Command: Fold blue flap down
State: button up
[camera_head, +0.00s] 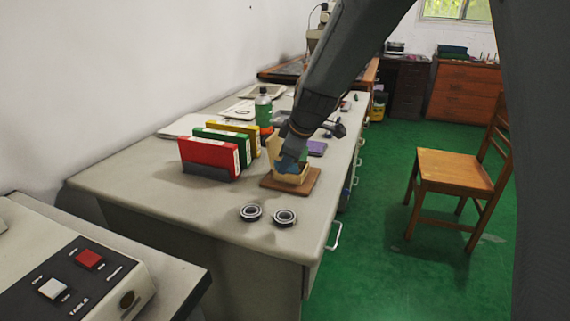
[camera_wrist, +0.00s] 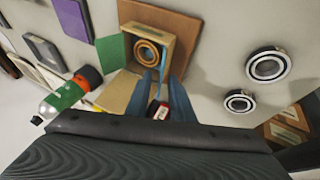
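A small cardboard box (camera_wrist: 169,42) stands on a brown board (camera_wrist: 185,22) with its top open; it also shows on the desk in the head view (camera_head: 276,146). A bronze-coloured ring (camera_wrist: 148,52) lies inside it. A green flap (camera_wrist: 110,50) stands out on the left in the wrist view, and a plain cardboard flap (camera_wrist: 119,92) at the lower left. A narrow light-blue strip, apparently the blue flap (camera_wrist: 165,60), shows at the box's near right edge. My gripper (camera_wrist: 162,85) has blue fingers apart, close to this edge; contact is unclear. The head view shows it over the box (camera_head: 289,158).
Two bearings (camera_head: 251,212) (camera_head: 285,217) lie near the desk's front edge. Red (camera_head: 208,154), green and yellow boxes stand left of the box. The desk's front left is clear.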

jog(key=shift+w+a+f, duration=0.1)
jog(key=shift+w+f, duration=0.1)
jog(key=shift+f, duration=0.2)
jog(key=shift+c, duration=0.4)
grip_shut()
